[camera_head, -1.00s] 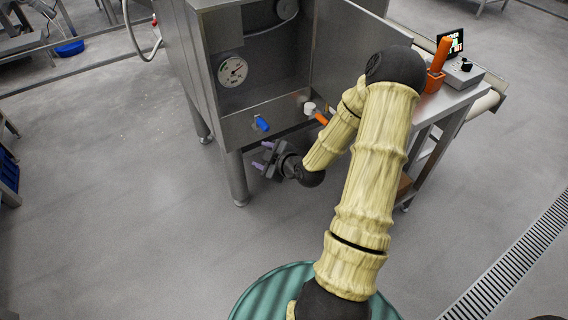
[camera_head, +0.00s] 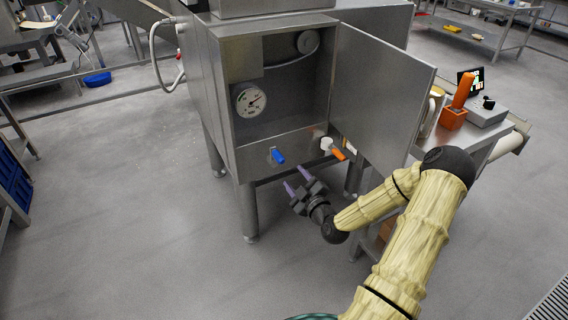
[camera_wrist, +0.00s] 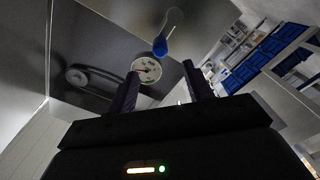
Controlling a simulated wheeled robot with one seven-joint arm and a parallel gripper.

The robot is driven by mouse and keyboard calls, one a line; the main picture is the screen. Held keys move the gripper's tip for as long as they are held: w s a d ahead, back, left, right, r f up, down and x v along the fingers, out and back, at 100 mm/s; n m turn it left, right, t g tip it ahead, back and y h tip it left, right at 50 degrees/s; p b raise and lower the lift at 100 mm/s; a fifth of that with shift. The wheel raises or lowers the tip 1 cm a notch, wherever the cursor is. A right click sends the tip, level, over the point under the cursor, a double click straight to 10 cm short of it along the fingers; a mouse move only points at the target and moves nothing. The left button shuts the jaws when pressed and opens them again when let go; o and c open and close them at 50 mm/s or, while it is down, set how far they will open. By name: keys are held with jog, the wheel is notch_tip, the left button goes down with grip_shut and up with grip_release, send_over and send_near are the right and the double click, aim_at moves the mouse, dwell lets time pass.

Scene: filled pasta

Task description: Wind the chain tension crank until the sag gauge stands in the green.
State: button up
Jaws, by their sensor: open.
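The round white sag gauge (camera_head: 250,100) sits inside an open steel cabinet (camera_head: 240,165); its needle's zone is too small to read. It also shows in the wrist view (camera_wrist: 146,70). Below it, a blue handle (camera_head: 277,156) and an orange handle (camera_head: 338,154) with a white knob (camera_head: 326,143) stick out of the front panel. I cannot tell by label which is the crank. My gripper (camera_head: 296,179) is open and empty, below and slightly right of the blue handle, apart from it. In the wrist view the blue handle (camera_wrist: 160,47) shows beyond and between my fingertips (camera_wrist: 160,64).
The cabinet door (camera_head: 380,95) hangs open on the right. Behind it, a side table carries an orange holder (camera_head: 453,117) and a grey control box (camera_head: 488,110). A cabinet leg (camera_head: 248,212) stands left of my gripper.

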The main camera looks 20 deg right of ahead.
aim_at(282, 162)
jog(key=w, duration=0.6)
jog(key=shift+w+a, duration=0.15)
jog(key=shift+w, duration=0.15)
jog(key=shift+w+b, duration=0.55)
jog(key=shift+w, duration=1.95)
jog(key=shift+c, duration=0.4)
jog(key=shift+a, duration=0.1)
jog(key=c, duration=0.8)
